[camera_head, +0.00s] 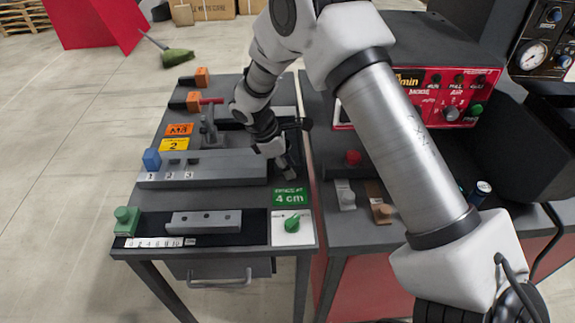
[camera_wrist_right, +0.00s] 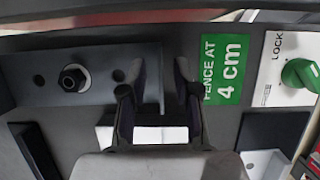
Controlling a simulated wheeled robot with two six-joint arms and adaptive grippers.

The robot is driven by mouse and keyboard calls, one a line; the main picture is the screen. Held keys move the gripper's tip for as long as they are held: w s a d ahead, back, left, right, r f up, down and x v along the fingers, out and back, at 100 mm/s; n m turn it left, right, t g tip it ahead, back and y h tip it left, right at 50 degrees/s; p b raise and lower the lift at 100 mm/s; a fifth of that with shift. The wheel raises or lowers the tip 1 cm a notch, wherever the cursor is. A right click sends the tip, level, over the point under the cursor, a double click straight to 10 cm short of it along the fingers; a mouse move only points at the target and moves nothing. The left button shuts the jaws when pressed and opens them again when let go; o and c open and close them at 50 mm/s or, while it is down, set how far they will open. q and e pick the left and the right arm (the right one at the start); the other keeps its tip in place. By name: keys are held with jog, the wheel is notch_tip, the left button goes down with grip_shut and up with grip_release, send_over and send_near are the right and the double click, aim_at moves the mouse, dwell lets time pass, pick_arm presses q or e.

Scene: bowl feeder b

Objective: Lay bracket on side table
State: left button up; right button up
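In the right wrist view a grey metal plate with holes, by its shape the bracket (camera_wrist_right: 104,88), lies flat with a dark nut or stud in one hole. Its right end shows a thin upright edge. My right gripper (camera_wrist_right: 162,70) is open, with its fingers either side of that edge and a gap still visible to the right finger. In the head view my right gripper (camera_head: 287,172) points down at the right edge of the dark grey table (camera_head: 222,256) and hides most of the plate. My left gripper is out of view.
A green "4 cm" sign (camera_head: 290,196) and a green lock knob (camera_head: 292,223) stand near the gripper. A holed grey bar (camera_head: 205,221) lies on a black strip. A numbered block (camera_head: 215,168) stands left. The right-hand table holds a red-fronted control box (camera_head: 440,95).

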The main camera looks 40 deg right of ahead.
jog(key=shift+r, duration=0.45)
jog(key=v, duration=1.2)
jog(key=shift+s, duration=0.1)
